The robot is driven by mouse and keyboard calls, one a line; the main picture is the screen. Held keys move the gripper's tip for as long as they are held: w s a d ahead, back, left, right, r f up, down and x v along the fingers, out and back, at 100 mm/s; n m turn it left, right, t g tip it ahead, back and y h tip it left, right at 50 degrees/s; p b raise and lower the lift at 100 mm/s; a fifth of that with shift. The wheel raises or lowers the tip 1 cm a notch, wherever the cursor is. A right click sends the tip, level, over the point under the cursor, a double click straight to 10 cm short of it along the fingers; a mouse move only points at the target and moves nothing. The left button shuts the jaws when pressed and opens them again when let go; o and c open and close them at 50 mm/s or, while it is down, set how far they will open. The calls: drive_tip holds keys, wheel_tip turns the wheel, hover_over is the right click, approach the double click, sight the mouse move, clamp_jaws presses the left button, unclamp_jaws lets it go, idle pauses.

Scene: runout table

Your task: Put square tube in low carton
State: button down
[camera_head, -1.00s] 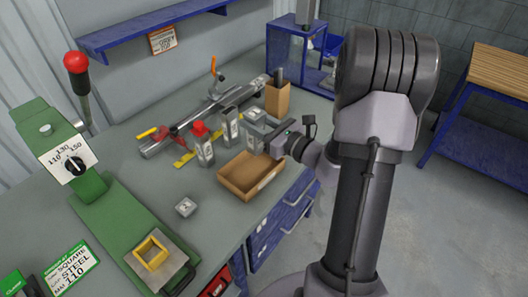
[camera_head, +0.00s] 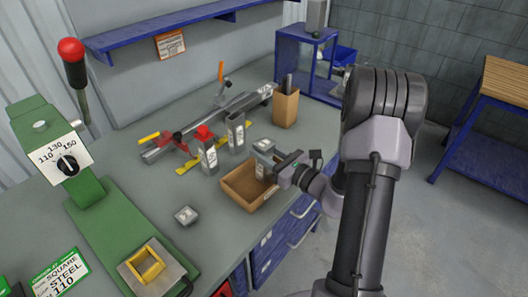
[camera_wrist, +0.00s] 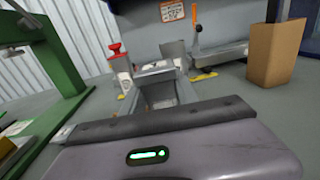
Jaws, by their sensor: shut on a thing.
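The grey square tube (camera_head: 263,149) is upright in my gripper (camera_head: 271,168), its open top facing up. Its lower part is inside the outline of the low brown carton (camera_head: 239,199); I cannot tell whether it touches the floor. My gripper is shut on the tube and comes in from the carton's right side. The low carton cannot be made out there.
A tall carton (camera_head: 285,109) holding a dark piece stands behind. A small grey piece (camera_head: 187,215) lies in front, near the green press (camera_head: 115,220). Bench between them is clear.

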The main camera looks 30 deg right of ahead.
drive_tip(key=c, duration=0.9)
unclamp_jaws()
